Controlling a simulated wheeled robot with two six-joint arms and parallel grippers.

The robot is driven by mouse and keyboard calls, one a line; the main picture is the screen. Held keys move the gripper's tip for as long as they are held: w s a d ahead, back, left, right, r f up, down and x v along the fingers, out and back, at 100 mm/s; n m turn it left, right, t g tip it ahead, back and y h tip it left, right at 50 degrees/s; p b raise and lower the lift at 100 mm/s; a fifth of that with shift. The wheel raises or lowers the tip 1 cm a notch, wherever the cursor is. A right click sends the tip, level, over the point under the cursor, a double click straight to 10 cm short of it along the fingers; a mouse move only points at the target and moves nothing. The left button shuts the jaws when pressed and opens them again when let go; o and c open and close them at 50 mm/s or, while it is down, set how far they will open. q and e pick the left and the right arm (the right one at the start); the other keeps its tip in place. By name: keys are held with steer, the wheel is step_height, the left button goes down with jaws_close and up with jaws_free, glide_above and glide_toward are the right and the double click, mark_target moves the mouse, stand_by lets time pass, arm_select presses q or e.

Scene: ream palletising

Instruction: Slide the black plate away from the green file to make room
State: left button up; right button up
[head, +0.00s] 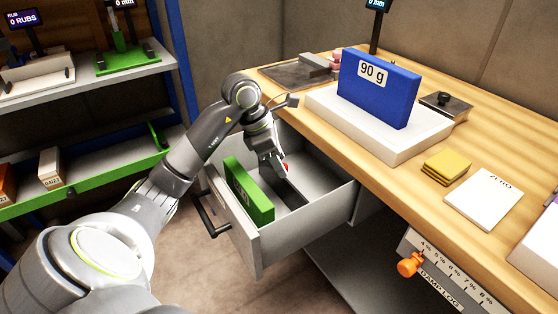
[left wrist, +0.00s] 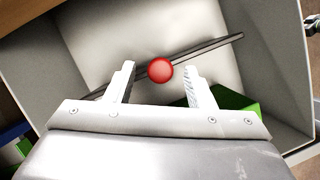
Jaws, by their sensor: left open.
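The drawer (head: 262,240) is pulled open below the worktop. The green file (head: 248,190) stands upright in it on the left; part of it also shows in the left wrist view (left wrist: 235,100). The black plate (head: 290,194) is in the drawer to the right of the file, partly hidden by my gripper. In the left wrist view the plate (left wrist: 215,46) runs aslant as a thin dark strip, with a red knob (left wrist: 160,69) on it. My left gripper (left wrist: 159,72) is open, its fingers on either side of the knob; contact cannot be told. My right gripper is out of view.
On the worktop (head: 390,185) are a blue "90 g" ream (head: 378,88) on a white block (head: 375,135), yellow pads (head: 446,167) and a white sheet (head: 484,198). Shelves (head: 90,90) stand at the left. The drawer's right part is clear.

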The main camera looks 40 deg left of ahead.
arm_select(q)
steer(key=shift+f, duration=0.25)
steer(key=shift+c, duration=0.9)
jaws_close()
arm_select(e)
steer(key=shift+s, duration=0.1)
